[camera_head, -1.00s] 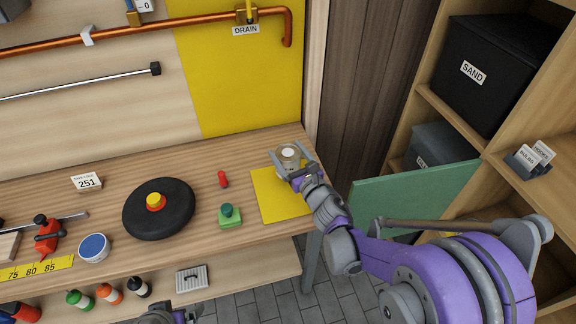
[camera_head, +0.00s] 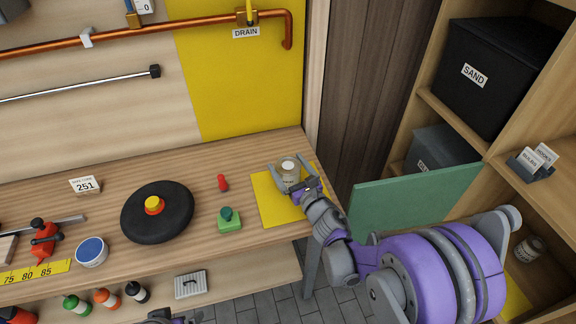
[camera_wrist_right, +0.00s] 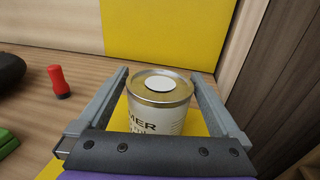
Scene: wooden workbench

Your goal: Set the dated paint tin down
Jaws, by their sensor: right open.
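A paint tin (camera_head: 289,173) with a gold rim and a white spot on its lid stands upright on the yellow mat (camera_head: 269,209) at the right end of the workbench. In the right wrist view the tin (camera_wrist_right: 159,107) shows a pale label with dark print, partly cut off; I cannot read a date. My right gripper (camera_head: 290,161) is open, with one finger on each side of the tin and a gap showing beside it in the wrist view. Only a part of what seems to be my left gripper (camera_head: 170,316) shows at the bottom edge; its jaws are hidden.
A green block with a dark knob (camera_head: 229,220), a red peg-like piece (camera_head: 223,183) and a black disc (camera_head: 133,220) lie left of the mat. A second tin (camera_head: 531,247) stands on the right shelf. A green panel (camera_head: 415,203) stands right of the bench.

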